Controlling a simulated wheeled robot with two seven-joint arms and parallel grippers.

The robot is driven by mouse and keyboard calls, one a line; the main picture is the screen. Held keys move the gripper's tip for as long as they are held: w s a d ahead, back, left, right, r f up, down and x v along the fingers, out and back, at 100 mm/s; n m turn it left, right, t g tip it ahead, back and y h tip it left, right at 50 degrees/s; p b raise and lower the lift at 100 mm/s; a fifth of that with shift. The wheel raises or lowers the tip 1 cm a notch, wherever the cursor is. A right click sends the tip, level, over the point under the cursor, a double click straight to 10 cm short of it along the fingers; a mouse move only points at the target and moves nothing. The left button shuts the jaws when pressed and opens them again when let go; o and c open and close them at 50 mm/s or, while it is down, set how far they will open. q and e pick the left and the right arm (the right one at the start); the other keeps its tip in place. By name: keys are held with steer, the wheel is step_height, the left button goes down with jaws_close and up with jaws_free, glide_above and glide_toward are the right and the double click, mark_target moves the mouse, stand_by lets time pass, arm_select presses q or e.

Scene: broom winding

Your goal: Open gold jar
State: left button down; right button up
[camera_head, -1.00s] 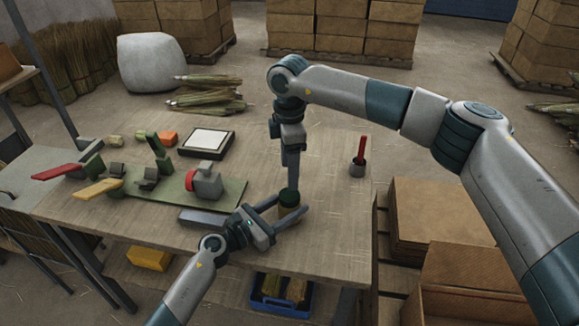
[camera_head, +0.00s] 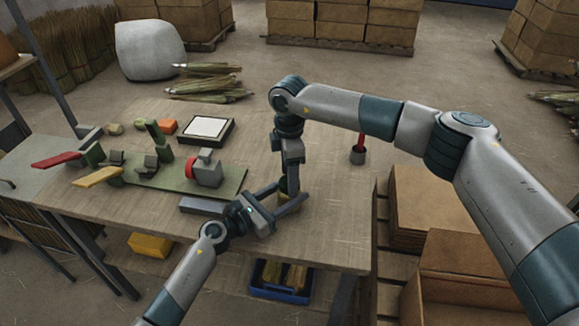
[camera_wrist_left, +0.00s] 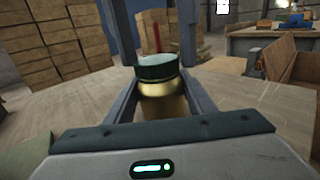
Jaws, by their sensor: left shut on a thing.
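The gold jar with a dark green lid stands on the table (camera_head: 150,205), largely hidden by my grippers in the head view. In the left wrist view the gold jar (camera_wrist_left: 163,106) is between the two fingers, with its dark green lid (camera_wrist_left: 157,67) on top. My left gripper (camera_head: 284,194) is shut on the jar's body from the front left. My right gripper (camera_head: 293,178) points down from above, close beside the lid. Its fingertips are partly hidden, and I cannot tell whether they touch the lid.
A green board (camera_head: 228,185) with a grey and red fixture lies to the left. A grey bar (camera_head: 203,205) lies near the left gripper.

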steer(key=shift+f, duration=0.3)
steer(key=shift+c, duration=0.6)
